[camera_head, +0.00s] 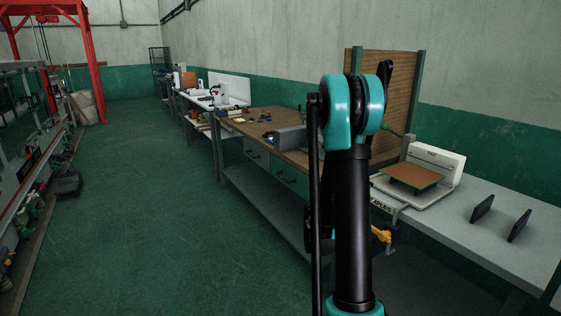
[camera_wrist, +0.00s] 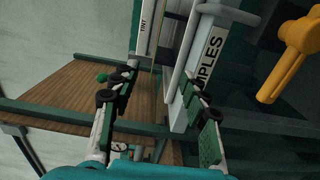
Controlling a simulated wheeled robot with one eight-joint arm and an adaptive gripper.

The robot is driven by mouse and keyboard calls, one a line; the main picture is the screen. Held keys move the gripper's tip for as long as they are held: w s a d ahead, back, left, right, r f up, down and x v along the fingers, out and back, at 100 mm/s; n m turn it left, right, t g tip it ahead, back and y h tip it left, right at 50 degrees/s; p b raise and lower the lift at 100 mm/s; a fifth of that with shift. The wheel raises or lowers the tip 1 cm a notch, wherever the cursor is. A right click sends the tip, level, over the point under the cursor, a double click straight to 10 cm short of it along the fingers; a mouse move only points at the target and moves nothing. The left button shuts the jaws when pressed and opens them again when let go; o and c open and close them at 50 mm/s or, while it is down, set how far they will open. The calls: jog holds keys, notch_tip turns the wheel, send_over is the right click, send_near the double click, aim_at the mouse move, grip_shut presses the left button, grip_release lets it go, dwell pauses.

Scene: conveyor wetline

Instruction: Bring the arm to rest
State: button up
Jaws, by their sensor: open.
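My arm (camera_head: 352,215) stands upright, bent at a teal joint (camera_head: 352,97), in front of the benches in the head view. My gripper (camera_wrist: 158,95) shows in the wrist view with its two green-padded fingers spread apart. It is open, and I see nothing held between the fingers. In the head view the gripper cannot be made out clearly beside and behind the arm. Beyond the fingers in the wrist view are a white panel marked TINT (camera_wrist: 144,30) and a label ending in MPLES (camera_wrist: 208,62).
A white TINT device (camera_head: 437,160) with a brown-topped plate (camera_head: 415,178) stands on the grey bench (camera_head: 470,225) at right. A wooden workbench (camera_head: 285,120) with tools is behind the arm. A yellow part (camera_wrist: 290,62) is at right. Green floor (camera_head: 150,220) is clear at left.

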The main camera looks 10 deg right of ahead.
jog(key=s+a+f+m+g+y, duration=0.1)
jog(key=s+a+f+y, duration=0.3)
jog(key=s+a, duration=0.3)
jog(key=s+a+f+m+y, duration=0.2)
jog(key=s+a+f+y, duration=0.2)
jog(key=s+a+y, duration=0.3)
jog(key=s+a+f+m+g+y, duration=0.1)
jog(key=s+a+f+y, duration=0.4)
jog(key=a, duration=0.8)
jog(key=shift+s+g+y, duration=0.3)
jog(key=shift+s, duration=0.95)
jog(key=shift+d, duration=0.1)
